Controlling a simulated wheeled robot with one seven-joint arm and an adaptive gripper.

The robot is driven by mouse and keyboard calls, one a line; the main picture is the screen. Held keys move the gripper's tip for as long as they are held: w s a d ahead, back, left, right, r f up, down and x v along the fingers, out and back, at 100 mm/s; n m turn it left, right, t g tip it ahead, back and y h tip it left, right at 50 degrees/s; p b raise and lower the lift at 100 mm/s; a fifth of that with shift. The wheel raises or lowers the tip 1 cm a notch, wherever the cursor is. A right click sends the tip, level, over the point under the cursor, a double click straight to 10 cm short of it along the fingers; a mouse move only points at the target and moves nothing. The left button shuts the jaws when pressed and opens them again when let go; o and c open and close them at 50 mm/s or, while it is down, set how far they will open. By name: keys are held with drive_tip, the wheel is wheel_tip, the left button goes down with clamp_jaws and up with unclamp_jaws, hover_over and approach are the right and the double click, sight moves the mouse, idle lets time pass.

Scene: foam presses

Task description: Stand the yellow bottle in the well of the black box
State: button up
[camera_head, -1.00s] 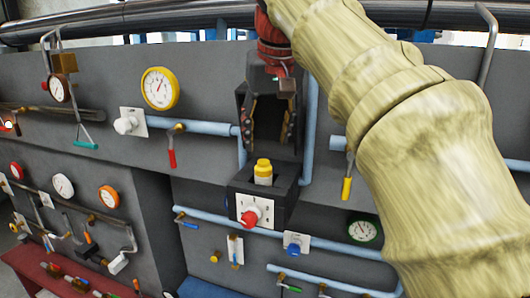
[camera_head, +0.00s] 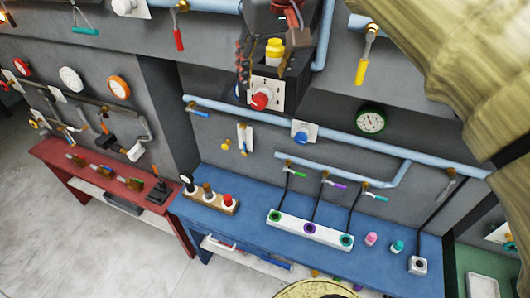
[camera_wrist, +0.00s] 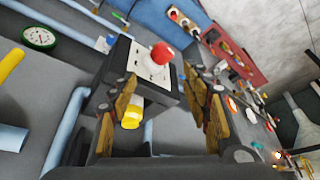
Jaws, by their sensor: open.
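The box front has a white panel with a red knob (camera_head: 260,99). My gripper (camera_head: 268,68) is open, with a finger to each side of the bottle in the head view. In the wrist view, the bottle (camera_wrist: 132,113) shows beside the left-hand finger of my gripper (camera_wrist: 163,88), and the box (camera_wrist: 165,84) lies beyond. I cannot tell whether a finger touches the bottle.
Light blue pipes (camera_head: 350,139) run along the grey wall below and beside the box. A green gauge (camera_head: 371,120) and a yellow-handled valve (camera_head: 361,68) are to the right. A blue bench (camera_head: 190,207) with small fixtures and a red bench (camera_head: 60,156) stand below.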

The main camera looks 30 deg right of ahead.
drive_tip(key=s+a+f, duration=0.2)
drive_tip(key=s+f, duration=0.2)
drive_tip(key=f, duration=0.4)
drive_tip(key=s+a+f+n, duration=0.1)
drive_tip(key=s+a+f, duration=0.1)
drive_tip(key=f, duration=0.6)
drive_tip(key=s+a+f+n+y, duration=0.1)
drive_tip(key=s+a+f, duration=0.1)
drive_tip(key=s+f, duration=0.3)
drive_tip(key=shift+s+a+f+t, duration=0.3)
drive_tip(key=shift+a+f+t, duration=0.1)
drive_tip(key=shift+f, duration=1.55)
drive_tip(key=shift+f, duration=0.1)
